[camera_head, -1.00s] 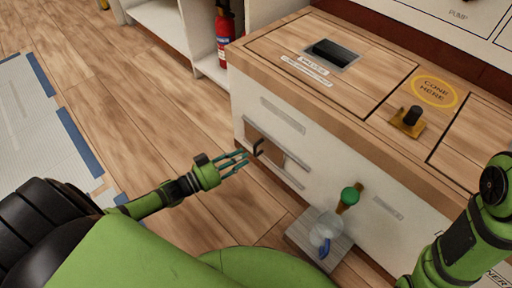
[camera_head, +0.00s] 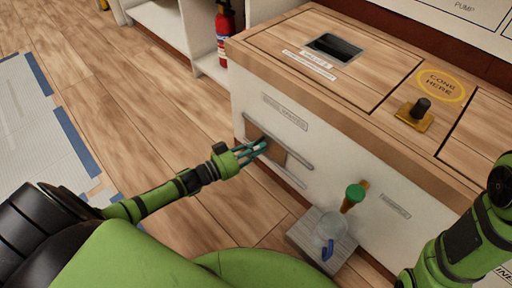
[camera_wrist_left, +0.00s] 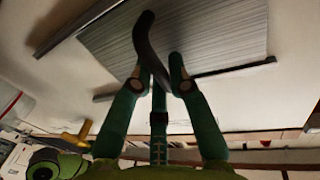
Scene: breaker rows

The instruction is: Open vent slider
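The vent slider is on the white front of the wood-topped cabinet, between two grey rails (camera_head: 292,178). A brown panel (camera_head: 279,156) shows between the rails beside my left gripper (camera_head: 264,146). In the left wrist view a dark curved handle (camera_wrist_left: 146,38) crosses a grey ribbed panel (camera_wrist_left: 205,35). The handle's lower end runs between the spread green fingers of my left gripper (camera_wrist_left: 157,70), which is open around it. I cannot tell whether the fingers touch it. My right arm is at the right edge, its gripper out of view.
Right of the slider, a green knob (camera_head: 355,192) stands out above a clear vessel (camera_head: 330,228) on a grey board (camera_head: 300,240). The cabinet top has a dark recess (camera_head: 335,47) and a black knob (camera_head: 420,107). A fire extinguisher (camera_head: 225,30) stands behind.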

